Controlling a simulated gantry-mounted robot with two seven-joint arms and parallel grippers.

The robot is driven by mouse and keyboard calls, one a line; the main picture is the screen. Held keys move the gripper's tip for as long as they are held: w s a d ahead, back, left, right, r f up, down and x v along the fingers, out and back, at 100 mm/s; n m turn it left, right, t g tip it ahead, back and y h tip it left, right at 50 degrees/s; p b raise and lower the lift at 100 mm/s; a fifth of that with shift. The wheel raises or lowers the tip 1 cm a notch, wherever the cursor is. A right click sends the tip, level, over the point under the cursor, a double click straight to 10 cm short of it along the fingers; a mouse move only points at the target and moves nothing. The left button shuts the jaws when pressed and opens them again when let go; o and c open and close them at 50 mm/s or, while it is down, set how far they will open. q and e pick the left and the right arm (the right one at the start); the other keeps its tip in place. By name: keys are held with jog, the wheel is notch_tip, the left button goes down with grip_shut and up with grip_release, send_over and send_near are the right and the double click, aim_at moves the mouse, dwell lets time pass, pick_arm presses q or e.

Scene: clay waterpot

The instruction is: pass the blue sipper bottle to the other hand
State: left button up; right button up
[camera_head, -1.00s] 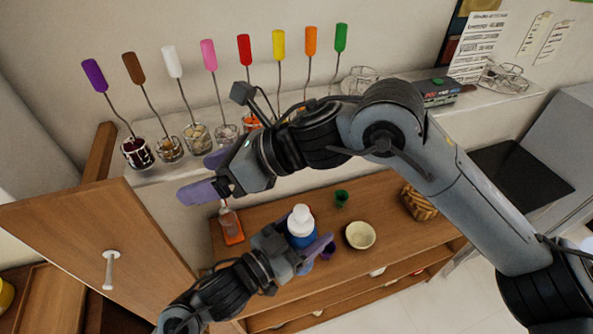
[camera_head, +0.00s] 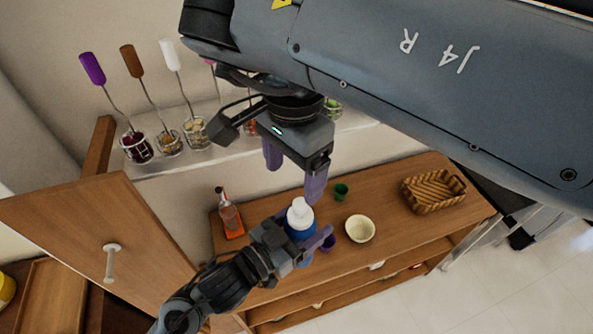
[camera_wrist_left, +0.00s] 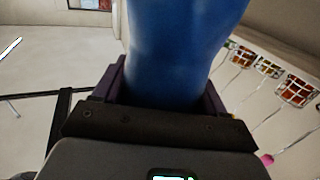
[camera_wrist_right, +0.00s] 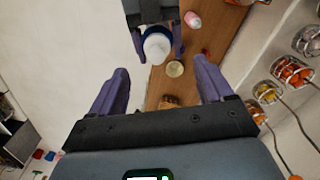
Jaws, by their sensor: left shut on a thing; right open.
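The blue sipper bottle (camera_head: 300,216) with its white cap is held upright between the fingers of my left gripper (camera_head: 308,237), above the wooden counter. In the left wrist view the bottle's blue body (camera_wrist_left: 180,50) fills the space between the purple fingers. My right gripper (camera_head: 296,180) is open and empty, just above the bottle, its fingers pointing down. In the right wrist view the white cap (camera_wrist_right: 157,46) shows beyond the open fingers (camera_wrist_right: 158,88), apart from them. The bottle's lower part is hidden by the left gripper in the head view.
A shelf behind holds several wire jars with colored-handled scoops. A wooden door (camera_head: 90,235) stands at left.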

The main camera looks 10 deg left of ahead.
aim_at(296, 213)
jog(key=shift+d, duration=0.2)
jog(key=shift+w+f, duration=0.1)
jog(key=shift+f, duration=0.15)
notch_tip(296, 213, down, 11)
jog(key=shift+r, duration=0.1)
jog(key=shift+c, duration=0.5)
